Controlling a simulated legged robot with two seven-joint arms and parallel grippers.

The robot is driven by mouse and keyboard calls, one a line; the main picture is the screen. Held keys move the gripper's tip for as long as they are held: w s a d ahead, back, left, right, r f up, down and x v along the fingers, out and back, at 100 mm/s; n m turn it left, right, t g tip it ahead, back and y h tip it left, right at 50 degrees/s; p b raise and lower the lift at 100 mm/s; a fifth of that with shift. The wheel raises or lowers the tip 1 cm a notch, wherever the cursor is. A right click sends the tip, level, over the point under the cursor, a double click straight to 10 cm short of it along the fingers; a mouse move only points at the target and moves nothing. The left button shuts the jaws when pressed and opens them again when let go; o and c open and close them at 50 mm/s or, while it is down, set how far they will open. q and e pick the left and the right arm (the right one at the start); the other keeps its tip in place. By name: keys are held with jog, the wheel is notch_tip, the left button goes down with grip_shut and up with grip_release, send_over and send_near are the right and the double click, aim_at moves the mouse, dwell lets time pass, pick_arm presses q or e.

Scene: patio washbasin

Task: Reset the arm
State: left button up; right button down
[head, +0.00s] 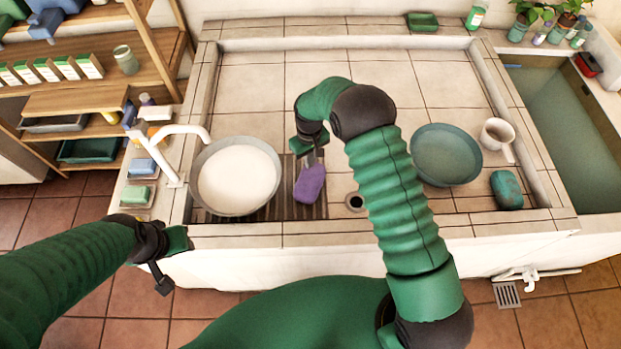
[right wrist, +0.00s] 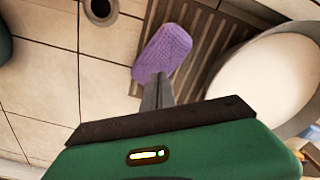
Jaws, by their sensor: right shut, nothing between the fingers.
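My right gripper (head: 313,162) reaches over the tiled basin, pointing down, with its fingers shut and empty. A purple sponge (head: 309,185) lies on the dark ribbed rack right by its fingertips. In the right wrist view my closed fingers (right wrist: 158,88) overlap the near end of the sponge (right wrist: 166,48); I cannot tell whether they touch it. My left gripper (head: 165,268) hangs low at the left, outside the basin's front wall; its finger opening is unclear.
A bowl of white liquid (head: 238,178) stands left of the sponge, beside a white tap (head: 172,152). The back of the basin floor is clear.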

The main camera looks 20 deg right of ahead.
dwell(0.3)
jog(key=s+d+r+m+t+b, duration=0.1)
jog(key=s+r, duration=0.6)
jog(key=s, duration=0.4)
jog(key=s+d+r+m+t+b, duration=0.1)
jog(key=s+r, duration=0.6)
jog(key=s, duration=0.4)
jog(key=shift+m+t, duration=0.3)
jog(key=shift+m, duration=0.1)
jog(key=shift+s+r, duration=0.2)
jog(key=shift+w, duration=0.1)
